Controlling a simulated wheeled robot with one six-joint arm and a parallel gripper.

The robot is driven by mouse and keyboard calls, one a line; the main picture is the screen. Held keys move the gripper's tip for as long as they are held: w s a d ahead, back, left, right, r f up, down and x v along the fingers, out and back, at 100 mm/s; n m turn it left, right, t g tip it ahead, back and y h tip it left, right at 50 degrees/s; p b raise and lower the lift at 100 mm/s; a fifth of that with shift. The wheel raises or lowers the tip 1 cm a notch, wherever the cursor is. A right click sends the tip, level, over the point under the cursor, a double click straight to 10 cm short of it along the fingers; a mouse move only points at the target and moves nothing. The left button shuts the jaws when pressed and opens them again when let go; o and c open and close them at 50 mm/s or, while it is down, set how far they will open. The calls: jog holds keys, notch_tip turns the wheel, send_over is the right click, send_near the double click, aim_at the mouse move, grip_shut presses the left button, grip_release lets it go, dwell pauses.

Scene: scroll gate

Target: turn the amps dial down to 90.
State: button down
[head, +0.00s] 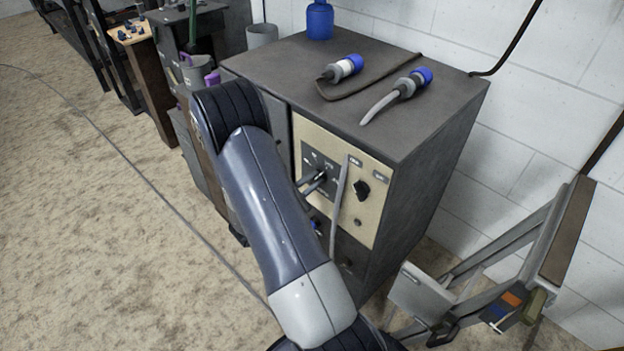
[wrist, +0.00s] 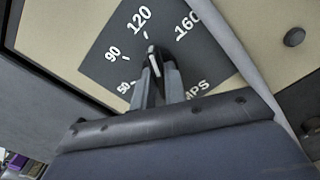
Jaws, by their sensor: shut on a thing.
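The amps dial is a dark plate (wrist: 112,68) with white marks 50, 90, 120 and 160 and a small black knob (wrist: 152,52). The knob's light-edged tip points near the 120 mark. My gripper (wrist: 157,72) is shut on the knob, one finger on each side, and covers its lower part and part of the AMPS lettering. In the head view my gripper (head: 319,179) reaches the dial plate (head: 313,156) on the cream front panel (head: 375,188) of the dark cabinet.
A second black knob (head: 362,191) sits right of the dial. A grey cable (head: 339,200) hangs down the panel between them, close to my gripper. Two blue-ended connectors (head: 343,68) (head: 409,83) lie on the cabinet top. A metal frame (head: 515,248) stands at the right.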

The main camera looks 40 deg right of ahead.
jog(key=n+p, duration=0.2)
jog(key=n, duration=0.3)
jog(key=shift+n, duration=0.3)
jog(key=n+p, duration=0.2)
jog(key=n, duration=0.3)
jog(key=shift+f, duration=0.1)
dwell(0.3)
jog(key=c, duration=1.5)
grip_release()
jog(key=shift+o, duration=0.2)
jog(key=shift+a, duration=0.1)
jog(key=a, duration=1)
jog(key=shift+s+a, duration=0.3)
jog(key=shift+s, duration=0.15)
jog(key=shift+d, duration=0.1)
